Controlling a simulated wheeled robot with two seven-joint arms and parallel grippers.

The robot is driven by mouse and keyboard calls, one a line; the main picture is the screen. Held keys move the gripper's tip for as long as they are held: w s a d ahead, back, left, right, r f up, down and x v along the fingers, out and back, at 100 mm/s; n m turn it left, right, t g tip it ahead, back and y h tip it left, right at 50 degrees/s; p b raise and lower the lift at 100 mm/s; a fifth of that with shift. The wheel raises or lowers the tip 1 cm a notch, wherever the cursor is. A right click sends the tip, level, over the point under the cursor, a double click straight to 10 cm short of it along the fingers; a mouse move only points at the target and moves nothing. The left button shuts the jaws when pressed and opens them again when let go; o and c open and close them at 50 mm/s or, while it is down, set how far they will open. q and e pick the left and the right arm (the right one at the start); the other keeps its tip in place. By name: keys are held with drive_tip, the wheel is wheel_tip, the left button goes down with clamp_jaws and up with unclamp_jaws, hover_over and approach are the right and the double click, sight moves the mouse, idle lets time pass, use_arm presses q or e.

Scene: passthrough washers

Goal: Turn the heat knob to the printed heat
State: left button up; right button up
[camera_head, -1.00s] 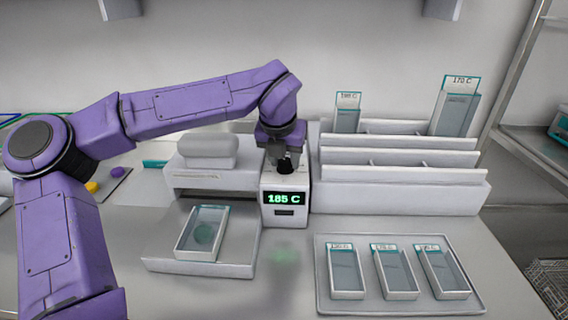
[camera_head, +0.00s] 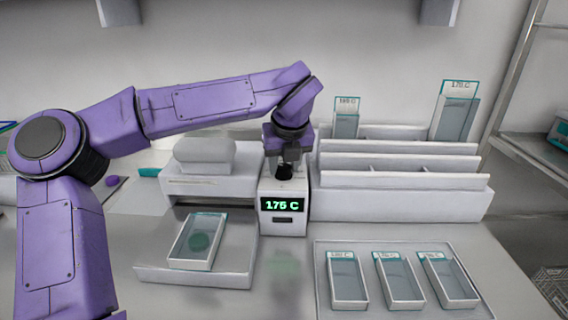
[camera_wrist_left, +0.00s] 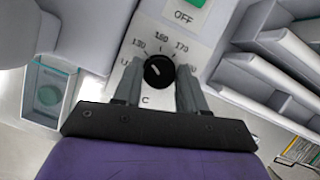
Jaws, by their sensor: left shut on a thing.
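The heat knob (camera_head: 284,172) is black and round, on top of a small white control unit (camera_head: 268,190). The green display (camera_head: 282,204) on its front reads 175 C. My left gripper (camera_head: 286,158) points down over the unit and is shut on the knob. In the left wrist view the knob (camera_wrist_left: 159,71) sits between the two grey fingers, with a pale pointer line and a printed dial around it. The marks 130, 150 and 170 show in part; other marks are hidden by the fingers. My right gripper is not in view.
A pale press (camera_head: 210,170) stands left of the unit, with a clear-lidded box (camera_head: 198,242) on its pulled-out drawer. A white rack (camera_head: 400,205) holding two labelled cases stands right. A tray (camera_head: 400,306) with three labelled boxes lies front right; their small print is blurred.

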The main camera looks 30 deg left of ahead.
use_arm(q)
drive_tip(key=shift+s+f, duration=0.1)
drive_tip(key=shift+f, duration=0.1)
drive_tip(key=o, duration=1)
drive_tip(key=v, duration=1)
drive_tip(key=shift+r, duration=0.35)
